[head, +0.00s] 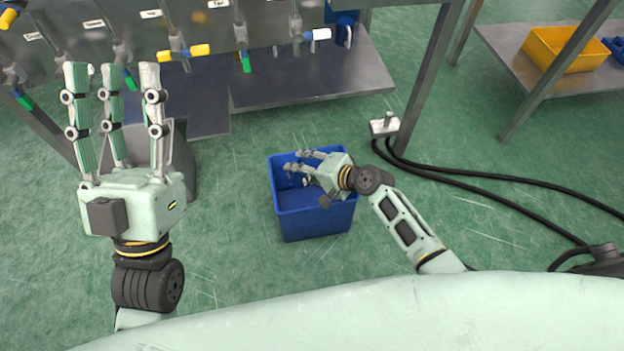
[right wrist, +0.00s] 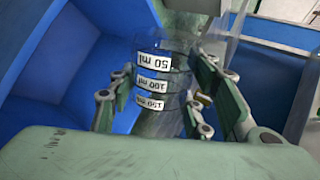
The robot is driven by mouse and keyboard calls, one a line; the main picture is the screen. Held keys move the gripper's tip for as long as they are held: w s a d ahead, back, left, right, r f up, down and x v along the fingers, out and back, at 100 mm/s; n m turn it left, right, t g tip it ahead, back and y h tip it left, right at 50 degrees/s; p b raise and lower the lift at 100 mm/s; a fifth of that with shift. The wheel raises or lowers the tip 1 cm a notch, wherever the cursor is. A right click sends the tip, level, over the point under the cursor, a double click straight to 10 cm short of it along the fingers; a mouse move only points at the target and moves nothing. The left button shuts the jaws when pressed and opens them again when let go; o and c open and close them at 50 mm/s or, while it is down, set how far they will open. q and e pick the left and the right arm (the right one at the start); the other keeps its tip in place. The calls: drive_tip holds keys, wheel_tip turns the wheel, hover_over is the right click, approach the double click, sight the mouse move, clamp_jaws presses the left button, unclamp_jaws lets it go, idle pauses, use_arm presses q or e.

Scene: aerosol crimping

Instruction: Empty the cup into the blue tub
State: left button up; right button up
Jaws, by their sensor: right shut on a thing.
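The blue tub (head: 315,224) stands on the green floor in the middle of the head view. My right gripper (head: 296,162) reaches over its opening from the right. In the right wrist view the right gripper (right wrist: 162,80) is shut on a clear cup (right wrist: 155,72) with white labels reading 50, 100 and 150 ml. The labels appear upside down, with blue tub walls around the cup. What is inside the cup cannot be made out. My left gripper (head: 112,80) is open and empty, its fingers pointing up, left of the tub and well apart from it.
A metal bench (head: 310,80) with labelled taps and coloured handles runs along the back. A grey bin (head: 180,165) stands behind my left gripper. Black cables (head: 480,178) cross the floor at right. A yellow bin (head: 563,50) sits on a far-right shelf.

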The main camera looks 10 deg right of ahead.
drive_tip(key=shift+r, duration=0.15)
drive_tip(key=shift+p, duration=0.95)
use_arm(q)
drive_tip(key=w+f+g+y+p, duration=0.2)
drive_tip(key=w+f+g+y, duration=0.3)
drive_tip(key=f+g, duration=0.8)
use_arm(e)
drive_tip(key=shift+s+a+r+n+h, duration=0.15)
drive_tip(key=shift+n+h, duration=0.15)
drive_tip(key=shift+h, duration=0.2)
drive_tip(key=shift+p, duration=0.4)
use_arm(q)
drive_tip(key=s+a+f+g+p, duration=0.1)
drive_tip(key=s+a+f+g, duration=0.1)
drive_tip(key=f, duration=0.6)
drive_tip(key=s+a+f+g+y+p, duration=0.1)
drive_tip(key=s+a+f+g, duration=0.1)
drive_tip(key=s+f, duration=0.3)
drive_tip(key=shift+a+f+n+g, duration=0.2)
drive_tip(key=shift+f+n+g, duration=0.3)
drive_tip(key=shift+f, duration=0.95)
use_arm(e)
drive_tip(key=shift+r+h, duration=0.1)
drive_tip(key=shift+h, duration=0.3)
